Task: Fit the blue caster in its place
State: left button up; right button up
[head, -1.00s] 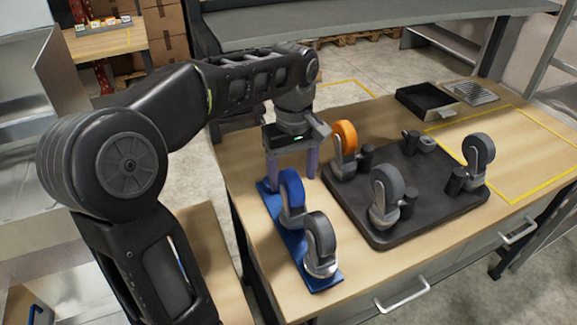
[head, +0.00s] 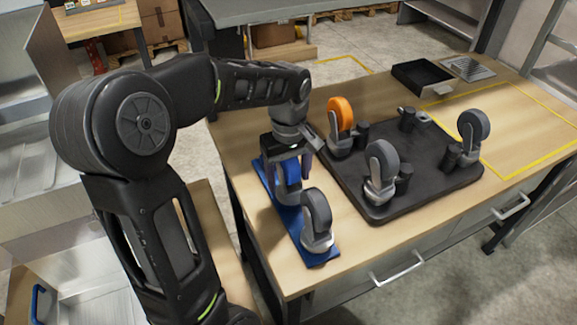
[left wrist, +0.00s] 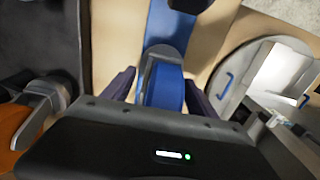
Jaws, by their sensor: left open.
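The blue caster (head: 291,182) stands on a blue strip (head: 265,175) on the near left of the workbench, partly hidden by my gripper; its blue wheel (left wrist: 165,88) shows in the left wrist view. My left gripper (head: 290,162) is open right above it, pointing down. In the left wrist view the two fingers (left wrist: 160,92) stand on either side of the blue wheel, with gaps showing. The black base plate (head: 420,178) carries an orange caster (head: 341,122) and two grey casters. Its back corner has a dark post (head: 407,119) with no wheel. My right gripper is not in view.
A grey caster (head: 317,218) stands on the same blue strip, close in front of the blue one. A black open box (head: 422,77) and a grated metal tray (head: 468,68) lie at the back. The yellow-outlined area (head: 525,130) at right is clear.

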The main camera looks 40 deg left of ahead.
pick_arm(q)
jog(key=shift+c, duration=0.5)
grip_shut()
jog(key=shift+r, duration=0.2)
dwell(0.3)
